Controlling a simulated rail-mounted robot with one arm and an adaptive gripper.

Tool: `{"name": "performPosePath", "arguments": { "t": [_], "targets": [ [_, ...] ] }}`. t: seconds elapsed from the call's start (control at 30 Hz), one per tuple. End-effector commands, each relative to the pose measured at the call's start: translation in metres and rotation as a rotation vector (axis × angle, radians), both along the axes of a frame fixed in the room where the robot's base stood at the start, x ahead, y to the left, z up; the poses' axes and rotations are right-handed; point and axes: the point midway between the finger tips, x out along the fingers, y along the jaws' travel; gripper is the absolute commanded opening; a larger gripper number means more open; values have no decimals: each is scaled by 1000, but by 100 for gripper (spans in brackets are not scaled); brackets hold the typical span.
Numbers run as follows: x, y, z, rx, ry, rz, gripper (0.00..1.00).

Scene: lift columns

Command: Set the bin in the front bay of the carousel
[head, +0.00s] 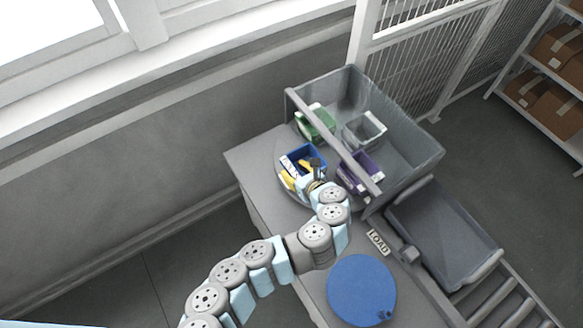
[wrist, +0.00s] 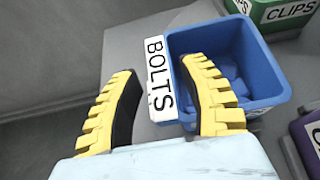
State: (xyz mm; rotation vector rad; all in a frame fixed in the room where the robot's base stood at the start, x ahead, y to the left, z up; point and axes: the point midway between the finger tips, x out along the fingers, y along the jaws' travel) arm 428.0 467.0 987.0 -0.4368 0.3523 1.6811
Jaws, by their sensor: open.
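A blue bin (wrist: 252,68) with a white "BOLTS" label (wrist: 160,80) fills the upper middle of the wrist view. In the head view the blue bin (head: 303,158) sits at the near left part of the round grey carousel (head: 284,172). My gripper (wrist: 163,100) is open, its yellow fingers on either side of the label wall. The left finger is outside the bin, and the right finger overlaps its opening. Whether either finger touches the bin I cannot tell. In the head view my gripper (head: 300,178) is beside the bin, partly hidden by my wrist.
A green bin (head: 316,122), a purple bin (head: 361,172) and a clear grey bin (head: 364,130) stand around the carousel. A see-through grey guard (head: 405,150) with a bar encloses its far side. A blue disc (head: 361,291), a "LOAD" sign (head: 378,242) and a grey tray (head: 440,228) lie nearer.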

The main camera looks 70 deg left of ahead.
Motion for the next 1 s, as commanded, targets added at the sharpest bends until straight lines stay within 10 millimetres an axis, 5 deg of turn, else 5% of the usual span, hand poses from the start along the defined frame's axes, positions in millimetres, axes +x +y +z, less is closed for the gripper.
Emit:
{"name": "performPosePath", "arguments": {
  "t": [0.53,1.0],
  "targets": [
    [10,-59,32,-1,-1,-5,43],
    [12,-83,48,-2,1,-1,43]
  ]
}}
